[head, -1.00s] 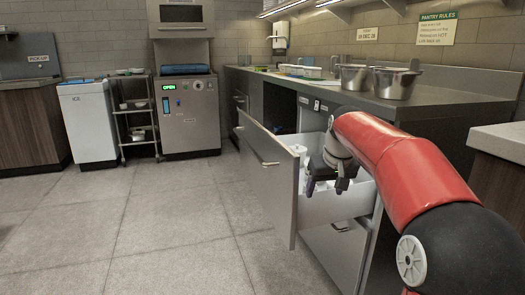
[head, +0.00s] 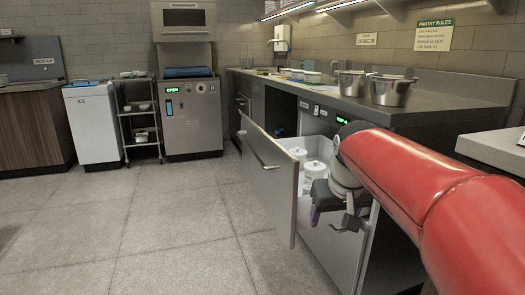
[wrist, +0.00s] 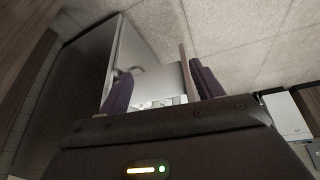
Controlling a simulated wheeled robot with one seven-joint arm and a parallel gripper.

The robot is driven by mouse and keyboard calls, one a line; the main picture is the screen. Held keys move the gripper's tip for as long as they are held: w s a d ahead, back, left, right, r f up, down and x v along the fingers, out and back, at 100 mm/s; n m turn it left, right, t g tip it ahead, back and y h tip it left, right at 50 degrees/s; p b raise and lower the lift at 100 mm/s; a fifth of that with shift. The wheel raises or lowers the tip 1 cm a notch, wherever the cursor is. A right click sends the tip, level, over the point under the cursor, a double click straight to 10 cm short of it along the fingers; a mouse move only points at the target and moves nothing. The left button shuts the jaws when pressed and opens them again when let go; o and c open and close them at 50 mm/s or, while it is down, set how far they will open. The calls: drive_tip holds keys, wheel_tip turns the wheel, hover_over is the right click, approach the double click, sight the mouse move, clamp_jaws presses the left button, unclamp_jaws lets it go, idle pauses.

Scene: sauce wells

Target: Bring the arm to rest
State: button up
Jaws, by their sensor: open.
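My red arm (head: 430,185) reaches in from the right of the head view. My gripper (head: 332,218) points down at the near side of a pulled-out drawer (head: 268,180), overlapping its near end in the picture. I cannot tell the exact gap between them. In the wrist view my gripper (wrist: 160,88) has its two purple fingers apart, with nothing held between them. White lidded containers (head: 314,172) stand inside the drawer, partly hidden by its front and my wrist.
The steel counter (head: 330,92) above the drawer holds two metal pots (head: 392,90). A pale-topped counter (head: 495,145) stands close at the right. An ice bin (head: 92,125), a rack and a steel machine (head: 192,115) line the back. The floor (head: 170,235) at left is clear.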

drive_tip(key=s+f+p, duration=0.2)
drive_tip(key=s+f, duration=0.1)
drive_tip(key=s, duration=0.7)
drive_tip(key=s+f+m+p, duration=0.1)
drive_tip(key=s+f, duration=0.2)
drive_tip(key=s, duration=0.8)
drive_tip(key=shift+s+d+t+p, duration=0.15)
drive_tip(key=shift+t+p, duration=0.2)
drive_tip(key=shift+t, duration=0.05)
